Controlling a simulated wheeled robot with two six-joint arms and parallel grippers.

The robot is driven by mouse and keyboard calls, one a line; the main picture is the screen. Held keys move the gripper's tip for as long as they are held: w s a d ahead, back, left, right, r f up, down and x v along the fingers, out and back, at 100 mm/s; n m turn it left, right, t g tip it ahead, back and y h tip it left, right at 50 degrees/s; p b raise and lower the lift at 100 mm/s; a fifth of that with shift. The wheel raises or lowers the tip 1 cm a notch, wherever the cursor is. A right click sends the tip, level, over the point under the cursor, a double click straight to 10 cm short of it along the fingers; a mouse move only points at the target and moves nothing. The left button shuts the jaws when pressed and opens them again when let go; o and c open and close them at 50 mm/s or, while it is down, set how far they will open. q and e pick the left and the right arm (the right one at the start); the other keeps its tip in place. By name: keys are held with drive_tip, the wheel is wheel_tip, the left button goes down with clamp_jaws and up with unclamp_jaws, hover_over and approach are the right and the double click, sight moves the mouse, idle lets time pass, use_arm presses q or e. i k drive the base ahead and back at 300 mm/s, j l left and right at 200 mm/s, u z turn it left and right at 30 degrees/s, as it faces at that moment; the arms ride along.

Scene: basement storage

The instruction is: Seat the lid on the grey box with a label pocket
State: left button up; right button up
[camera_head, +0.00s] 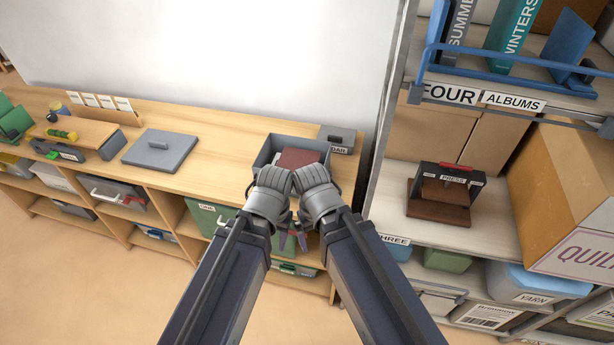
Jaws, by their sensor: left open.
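A grey lid (160,150) with a small handle lies flat on the wooden bench top, left of the box. The open grey box (263,158) stands on the bench near its right end, with a dark red thing (298,157) inside. My wrists cover its front, so I cannot see a label pocket there. My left gripper (284,238) hangs below its wrist in front of the bench edge; it is open, with nothing visible in it. My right gripper (303,238) is close beside it, mostly hidden by its own wrist; I cannot tell its opening.
A small grey block (337,135) with a partly hidden label stands behind the box. Bare bench (218,160) lies between lid and box. A green bin (210,217) sits below. A metal rack with a press (441,192) and cartons stands close on the right.

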sight(160, 151)
drive_tip(key=i+j+z, duration=0.1)
drive_tip(key=j, duration=0.35)
drive_tip(key=i+j+z, duration=0.1)
drive_tip(key=i+j, duration=0.15)
drive_tip(key=j, duration=0.2)
drive_tip(key=i+j, duration=0.1)
drive_tip(key=j, duration=0.35)
drive_tip(key=i+j+z, duration=0.15)
drive_tip(key=j, duration=0.3)
drive_tip(key=i+j+z, duration=0.1)
drive_tip(key=j, duration=0.35)
drive_tip(key=i+j+z, duration=0.1)
drive_tip(key=j, duration=0.4)
drive_tip(key=i+j+z, duration=0.1)
drive_tip(key=j, duration=0.4)
